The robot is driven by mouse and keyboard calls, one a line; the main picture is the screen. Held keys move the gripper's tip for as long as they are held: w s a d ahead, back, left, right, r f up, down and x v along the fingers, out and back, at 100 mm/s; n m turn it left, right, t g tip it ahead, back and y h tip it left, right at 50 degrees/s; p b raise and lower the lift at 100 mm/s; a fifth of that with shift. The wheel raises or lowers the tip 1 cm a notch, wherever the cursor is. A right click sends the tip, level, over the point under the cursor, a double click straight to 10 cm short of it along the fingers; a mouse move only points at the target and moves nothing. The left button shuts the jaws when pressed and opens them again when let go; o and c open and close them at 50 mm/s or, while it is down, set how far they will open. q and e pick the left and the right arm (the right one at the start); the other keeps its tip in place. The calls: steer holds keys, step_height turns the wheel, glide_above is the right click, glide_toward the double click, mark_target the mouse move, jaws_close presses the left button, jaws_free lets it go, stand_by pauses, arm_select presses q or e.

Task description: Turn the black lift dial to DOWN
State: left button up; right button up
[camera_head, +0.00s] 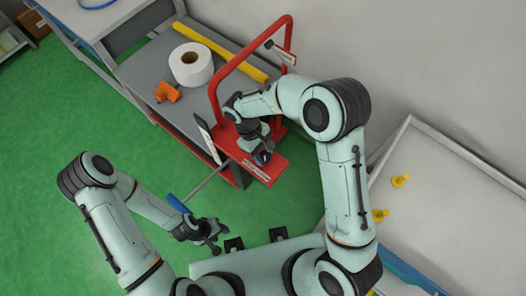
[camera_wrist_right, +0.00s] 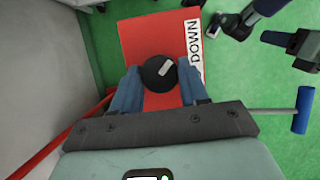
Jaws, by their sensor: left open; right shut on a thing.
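The black lift dial (camera_wrist_right: 157,73) is a round knob with a pale pointer mark on the red panel (camera_wrist_right: 137,32). The mark lies towards the upper right of the knob, on the side of the white DOWN label (camera_wrist_right: 194,42). My right gripper (camera_wrist_right: 158,84) is shut on the dial, its blue fingers on either side. In the head view, my right gripper (camera_head: 262,153) is over the red panel (camera_head: 277,166) and mostly hides the dial. My left gripper (camera_head: 214,238) is open and empty, low in the head view, apart from the panel.
A red tubular frame (camera_head: 213,92) rises behind the panel. A rod with a blue handle (camera_head: 178,203) sticks out left of it. A grey table bears a white roll (camera_head: 191,64), a yellow bar (camera_head: 220,49) and an orange part (camera_head: 167,92). A pale worktop (camera_head: 430,170) is at right.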

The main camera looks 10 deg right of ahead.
steer(key=o, duration=1.1)
steer(key=shift+c, duration=0.2)
steer(key=shift+r, duration=0.1)
arm_select(q)
steer(key=shift+w+r+p, duration=0.75)
steer(key=shift+r+p, duration=0.05)
steer(key=shift+r, duration=0.2)
arm_select(e)
steer(key=v, duration=1.3)
steer(key=shift+w+a, duration=0.1)
